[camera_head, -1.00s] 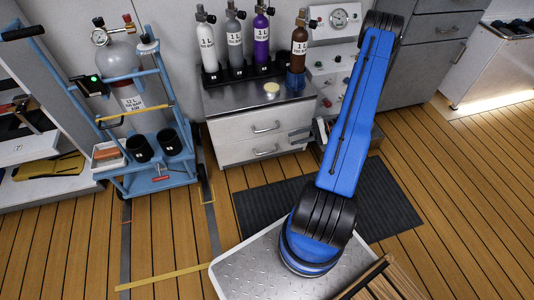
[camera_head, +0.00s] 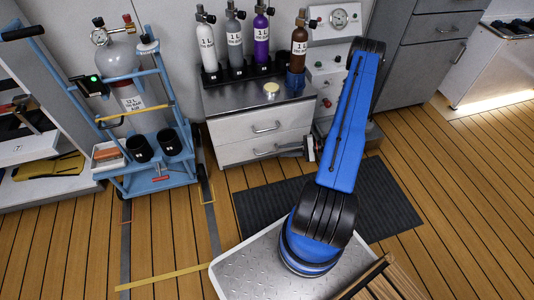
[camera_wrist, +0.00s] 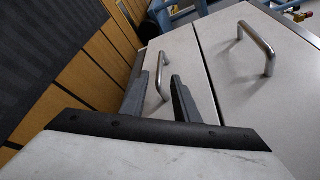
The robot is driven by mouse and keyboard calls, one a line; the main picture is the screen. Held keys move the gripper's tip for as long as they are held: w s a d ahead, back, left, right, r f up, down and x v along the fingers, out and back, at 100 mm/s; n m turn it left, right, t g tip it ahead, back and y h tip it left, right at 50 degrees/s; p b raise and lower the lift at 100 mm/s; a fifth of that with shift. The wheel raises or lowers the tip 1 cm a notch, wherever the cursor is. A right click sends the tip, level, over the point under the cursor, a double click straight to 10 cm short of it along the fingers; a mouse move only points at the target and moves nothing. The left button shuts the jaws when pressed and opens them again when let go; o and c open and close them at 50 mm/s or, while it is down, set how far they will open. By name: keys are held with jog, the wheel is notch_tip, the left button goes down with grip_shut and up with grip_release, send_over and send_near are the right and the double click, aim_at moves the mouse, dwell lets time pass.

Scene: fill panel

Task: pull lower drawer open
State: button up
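The lower drawer (camera_head: 236,150) is the bottom front of the grey cabinet and looks closed. Its metal bar handle (camera_head: 266,152) faces the room. In the wrist view the picture is turned, so the lower drawer (camera_wrist: 189,62) lies left of the upper one, with its handle (camera_wrist: 162,76) beyond my fingers. My gripper (camera_head: 283,149) is beside the cabinet front, just right of the lower handle. In the wrist view my gripper (camera_wrist: 165,84) has its two dark fingers apart, with the lower handle showing in the gap between them. I cannot tell whether they touch it.
The upper drawer (camera_head: 237,125) with its own handle (camera_wrist: 258,48) is closed above. Several bottles and a small round tin (camera_head: 271,88) stand on the cabinet top. A blue cylinder trolley (camera_head: 157,120) stands left. A dark mat (camera_head: 262,208) covers the floor in front.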

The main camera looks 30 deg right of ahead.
aim_at(270, 152)
jog(key=x, duration=0.9)
jog(key=shift+w+a+f, duration=0.1)
jog(key=shift+w+a, duration=0.15)
jog(key=shift+a, duration=0.05)
grip_shut()
